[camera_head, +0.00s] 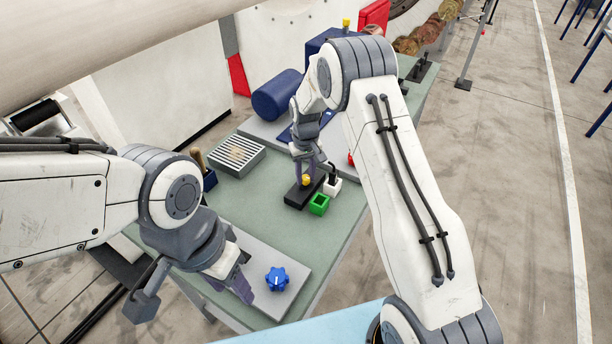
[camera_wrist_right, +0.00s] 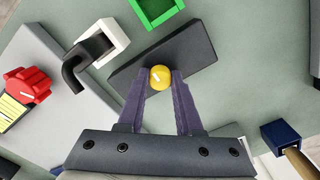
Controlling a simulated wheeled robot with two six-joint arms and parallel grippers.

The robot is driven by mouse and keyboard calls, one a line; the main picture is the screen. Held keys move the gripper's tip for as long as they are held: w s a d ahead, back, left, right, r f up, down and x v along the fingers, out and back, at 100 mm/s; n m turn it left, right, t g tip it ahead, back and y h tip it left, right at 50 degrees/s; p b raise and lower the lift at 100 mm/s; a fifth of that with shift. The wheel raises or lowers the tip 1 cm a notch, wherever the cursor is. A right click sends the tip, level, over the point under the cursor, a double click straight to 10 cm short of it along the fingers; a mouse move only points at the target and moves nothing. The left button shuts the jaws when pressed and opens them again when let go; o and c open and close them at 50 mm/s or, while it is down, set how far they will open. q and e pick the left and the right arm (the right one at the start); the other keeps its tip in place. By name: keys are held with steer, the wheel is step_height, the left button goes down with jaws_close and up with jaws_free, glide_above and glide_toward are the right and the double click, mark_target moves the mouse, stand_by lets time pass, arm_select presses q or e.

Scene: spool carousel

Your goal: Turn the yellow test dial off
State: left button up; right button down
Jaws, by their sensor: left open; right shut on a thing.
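The yellow test dial (camera_head: 306,180) sits on a black base plate (camera_head: 296,199) on the green bench. In the right wrist view the dial (camera_wrist_right: 160,77) is round, with a short white mark on its top pointing to the lower right. My right gripper (camera_wrist_right: 162,84) has a finger on either side of the dial and is shut on it. In the head view this gripper (camera_head: 306,172) reaches down from above and partly hides the plate. My left gripper (camera_head: 245,280) is open and empty, low at the left beside a blue star-shaped knob (camera_head: 277,279).
A green square holder (camera_head: 319,204) and a white one (camera_head: 332,187) with a black hook stand right beside the plate. A red knob (camera_wrist_right: 28,86) is on a grey panel. A slotted metal tray (camera_head: 237,155) stands to the left. The bench's middle is clear.

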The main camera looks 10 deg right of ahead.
mark_target(305, 177)
stand_by(0.3)
steer(key=c, duration=0.6)
jaws_free()
steer(key=shift+r, duration=0.55)
steer(key=shift+r+b, duration=1.35)
steer(key=shift+r, duration=3.4)
